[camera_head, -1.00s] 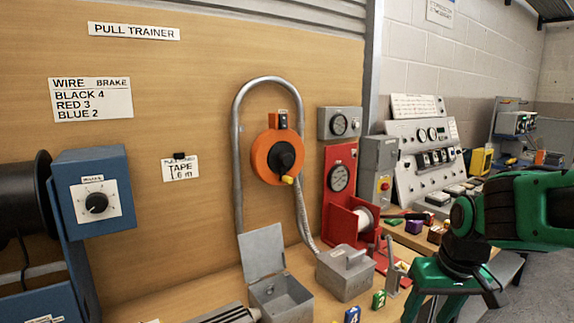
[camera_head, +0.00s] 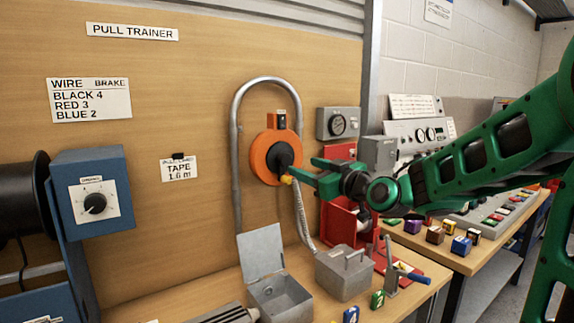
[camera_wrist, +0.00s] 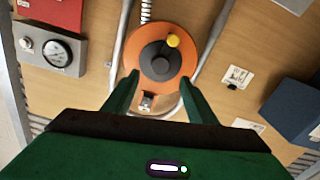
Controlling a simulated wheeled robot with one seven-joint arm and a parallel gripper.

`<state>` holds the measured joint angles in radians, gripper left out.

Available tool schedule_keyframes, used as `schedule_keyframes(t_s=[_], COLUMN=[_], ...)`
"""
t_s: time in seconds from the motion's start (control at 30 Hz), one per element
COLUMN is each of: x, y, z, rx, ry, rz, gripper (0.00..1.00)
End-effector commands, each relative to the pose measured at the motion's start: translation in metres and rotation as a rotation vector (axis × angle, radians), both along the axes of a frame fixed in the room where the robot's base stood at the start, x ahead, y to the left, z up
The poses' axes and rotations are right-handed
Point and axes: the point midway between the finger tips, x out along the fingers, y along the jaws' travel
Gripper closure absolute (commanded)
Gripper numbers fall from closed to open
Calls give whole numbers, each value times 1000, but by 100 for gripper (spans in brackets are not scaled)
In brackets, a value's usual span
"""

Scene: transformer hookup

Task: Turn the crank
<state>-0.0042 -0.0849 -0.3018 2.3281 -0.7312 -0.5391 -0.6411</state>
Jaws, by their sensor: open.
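The crank is an orange disc (camera_head: 262,160) with a dark hub and a yellow knob (camera_head: 287,179), mounted on the wooden board inside a bent grey pipe. In the wrist view the orange disc (camera_wrist: 177,52) lies ahead of my fingers, with its dark hub in the middle and the yellow knob (camera_wrist: 173,40) above it. My green gripper (camera_head: 305,170) is open, its fingertips close to the knob from the right in the head view. In the wrist view my gripper (camera_wrist: 160,85) has its two fingers spread apart with nothing between them. I cannot tell whether a fingertip touches the crank.
The grey pipe (camera_head: 236,170) arches around the disc. Below stand an open grey box (camera_head: 268,285) and a closed grey box (camera_head: 345,270). A blue brake box (camera_head: 95,200) is at left.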

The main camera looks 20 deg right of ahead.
Motion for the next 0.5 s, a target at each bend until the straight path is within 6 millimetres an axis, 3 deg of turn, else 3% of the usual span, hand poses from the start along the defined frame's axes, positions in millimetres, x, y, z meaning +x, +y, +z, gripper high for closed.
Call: schedule_keyframes(t_s=[0.5], x=[78], y=[27], z=[-1], rx=[0], ry=[4], rz=[2], gripper=[48])
